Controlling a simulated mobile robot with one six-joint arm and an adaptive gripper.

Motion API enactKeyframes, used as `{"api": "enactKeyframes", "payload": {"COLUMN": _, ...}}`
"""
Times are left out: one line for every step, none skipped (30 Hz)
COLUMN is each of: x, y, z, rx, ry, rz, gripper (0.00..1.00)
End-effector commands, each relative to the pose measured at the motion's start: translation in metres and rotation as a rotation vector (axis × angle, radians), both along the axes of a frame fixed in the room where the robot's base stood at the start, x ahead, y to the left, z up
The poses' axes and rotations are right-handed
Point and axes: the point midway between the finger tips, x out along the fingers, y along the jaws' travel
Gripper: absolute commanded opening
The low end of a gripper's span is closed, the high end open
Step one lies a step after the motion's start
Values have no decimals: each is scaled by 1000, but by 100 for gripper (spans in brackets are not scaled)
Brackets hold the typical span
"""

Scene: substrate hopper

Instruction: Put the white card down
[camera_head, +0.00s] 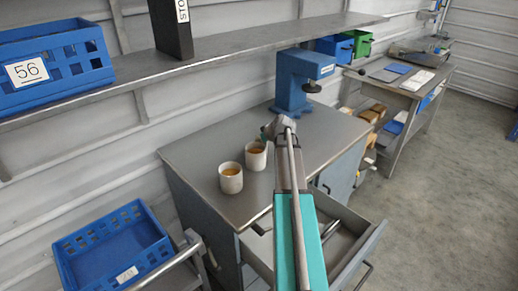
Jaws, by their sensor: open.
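Two white cups (231,180) (256,157) stand on the workbench near a blue press (292,82). An open drawer (345,235) juts out in front. A shelf (230,50) holds a blue crate (50,95) and a black binder (171,30). Another blue crate (112,240) sits lower left.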

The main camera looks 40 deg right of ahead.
Motion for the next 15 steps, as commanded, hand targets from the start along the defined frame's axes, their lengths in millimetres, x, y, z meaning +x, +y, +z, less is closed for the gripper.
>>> {"api": "enactKeyframes", "payload": {"x": 0, "y": 0, "z": 0, "rx": 0, "ry": 0, "rz": 0, "gripper": 49}}
{"api": "enactKeyframes", "payload": {"x": 0, "y": 0, "z": 0, "rx": 0, "ry": 0, "rz": 0, "gripper": 49}}
{"api": "enactKeyframes", "payload": {"x": 0, "y": 0, "z": 0, "rx": 0, "ry": 0, "rz": 0, "gripper": 49}}
{"api": "enactKeyframes", "payload": {"x": 0, "y": 0, "z": 0, "rx": 0, "ry": 0, "rz": 0, "gripper": 49}}
{"api": "enactKeyframes", "payload": {"x": 0, "y": 0, "z": 0, "rx": 0, "ry": 0, "rz": 0, "gripper": 49}}
{"api": "enactKeyframes", "payload": {"x": 0, "y": 0, "z": 0, "rx": 0, "ry": 0, "rz": 0, "gripper": 49}}
{"api": "enactKeyframes", "payload": {"x": 0, "y": 0, "z": 0, "rx": 0, "ry": 0, "rz": 0, "gripper": 47}}
{"api": "enactKeyframes", "payload": {"x": 0, "y": 0, "z": 0, "rx": 0, "ry": 0, "rz": 0, "gripper": 41}}
{"api": "enactKeyframes", "payload": {"x": 0, "y": 0, "z": 0, "rx": 0, "ry": 0, "rz": 0, "gripper": 34}}
{"api": "enactKeyframes", "payload": {"x": 0, "y": 0, "z": 0, "rx": 0, "ry": 0, "rz": 0, "gripper": 28}}
{"api": "enactKeyframes", "payload": {"x": 0, "y": 0, "z": 0, "rx": 0, "ry": 0, "rz": 0, "gripper": 23}}
{"api": "enactKeyframes", "payload": {"x": 0, "y": 0, "z": 0, "rx": 0, "ry": 0, "rz": 0, "gripper": 15}}
{"api": "enactKeyframes", "payload": {"x": 0, "y": 0, "z": 0, "rx": 0, "ry": 0, "rz": 0, "gripper": 10}}
{"api": "enactKeyframes", "payload": {"x": 0, "y": 0, "z": 0, "rx": 0, "ry": 0, "rz": 0, "gripper": 4}}
{"api": "enactKeyframes", "payload": {"x": 0, "y": 0, "z": 0, "rx": 0, "ry": 0, "rz": 0, "gripper": 0}}
